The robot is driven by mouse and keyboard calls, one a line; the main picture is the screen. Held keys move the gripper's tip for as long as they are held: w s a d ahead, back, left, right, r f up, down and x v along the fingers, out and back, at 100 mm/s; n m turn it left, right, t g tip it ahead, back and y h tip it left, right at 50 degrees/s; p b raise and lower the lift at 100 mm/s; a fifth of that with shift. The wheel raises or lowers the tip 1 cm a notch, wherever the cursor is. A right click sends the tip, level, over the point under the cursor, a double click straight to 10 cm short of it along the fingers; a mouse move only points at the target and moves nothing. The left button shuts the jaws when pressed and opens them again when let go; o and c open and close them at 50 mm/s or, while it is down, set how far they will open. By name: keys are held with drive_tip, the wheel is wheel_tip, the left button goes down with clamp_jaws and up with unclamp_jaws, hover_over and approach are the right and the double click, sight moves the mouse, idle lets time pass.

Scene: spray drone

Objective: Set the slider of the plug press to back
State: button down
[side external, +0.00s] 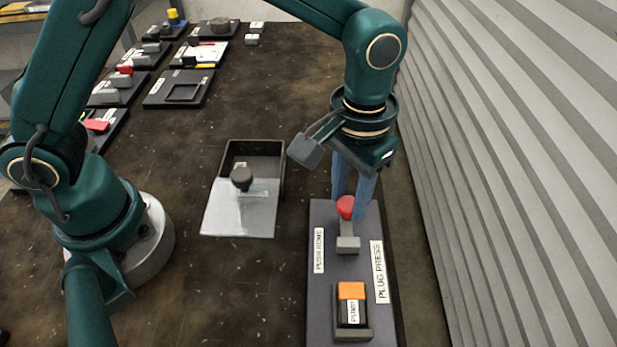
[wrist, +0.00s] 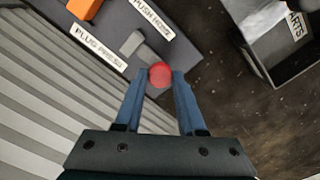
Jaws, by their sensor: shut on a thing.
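The plug press (side external: 318,290) is a dark grey plate with "PUSH HOME" and "PLUG PRESS" labels. Its slider has a red round knob (side external: 345,207) on a grey block (side external: 348,244). An orange and black plug labelled "PUMP" (side external: 351,300) sits in a holder at the plate's near end, apart from the block. My gripper (side external: 354,205) points down with its blue fingers shut on the red knob. In the wrist view the knob (wrist: 160,74) sits between the fingertips, with the grey block (wrist: 133,45) just beyond it.
An open dark box (side external: 284,160) with a clear sheet lid and a dark knob stands left of the press. A corrugated grey wall (side external: 500,170) runs close along the right. Several other small fixtures stand at the back left. Bare brown table lies between.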

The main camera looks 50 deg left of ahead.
sight(348, 200)
drive_tip(key=shift+w+a, duration=0.25)
drive_tip(key=c, duration=0.5)
unclamp_jaws()
drive_tip(key=shift+c, duration=0.2)
drive_tip(key=shift+o, duration=0.2)
drive_tip(key=shift+s, duration=0.1)
drive_tip(key=shift+d+r, duration=0.1)
drive_tip(key=shift+r, duration=2.5)
